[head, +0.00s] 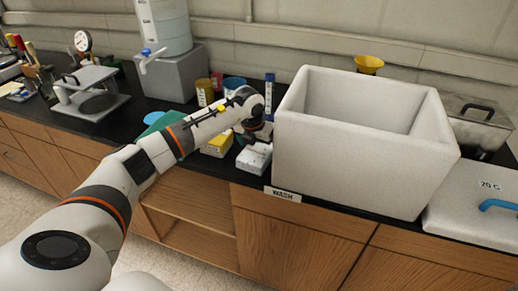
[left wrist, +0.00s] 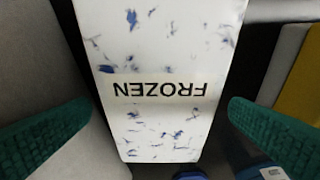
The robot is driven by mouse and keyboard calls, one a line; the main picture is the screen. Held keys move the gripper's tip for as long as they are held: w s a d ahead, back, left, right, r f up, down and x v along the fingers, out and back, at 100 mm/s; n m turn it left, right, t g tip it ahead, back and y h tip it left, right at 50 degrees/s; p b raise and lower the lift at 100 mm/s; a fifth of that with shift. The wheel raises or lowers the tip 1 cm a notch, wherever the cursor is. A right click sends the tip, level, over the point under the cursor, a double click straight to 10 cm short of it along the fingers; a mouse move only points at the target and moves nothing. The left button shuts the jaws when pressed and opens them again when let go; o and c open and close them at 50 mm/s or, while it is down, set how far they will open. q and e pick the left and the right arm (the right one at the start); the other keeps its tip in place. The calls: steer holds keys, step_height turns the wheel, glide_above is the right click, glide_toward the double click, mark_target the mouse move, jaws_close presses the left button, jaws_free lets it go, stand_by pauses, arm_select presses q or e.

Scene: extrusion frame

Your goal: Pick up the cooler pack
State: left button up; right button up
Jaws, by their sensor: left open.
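The cooler pack (left wrist: 165,60) is a white block with blue flecks and the word FROZEN, upside down in the left wrist view. In the head view it is the small white block (head: 254,158) near the counter's front edge, left of the big white box. My left gripper (head: 262,134) is over its far end, partly hidden by my own wrist. In the left wrist view my left gripper (left wrist: 160,125) is open, with one green finger on each side of the pack and gaps showing between. My right gripper is not in view.
A large open white foam box (head: 365,155) stands close on the right. A yellow box (head: 217,145) stands close on the left. A blue bottle (head: 269,93) and lidded jars (head: 204,92) stand behind. A WASH label (head: 283,194) is on the counter's front edge.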

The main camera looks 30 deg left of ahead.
arm_select(q)
steer(key=shift+w+f, duration=0.15)
steer(key=shift+f, duration=0.3)
steer(key=shift+c, duration=0.2)
steer(key=c, duration=1.2)
steer(key=shift+r, duration=0.1)
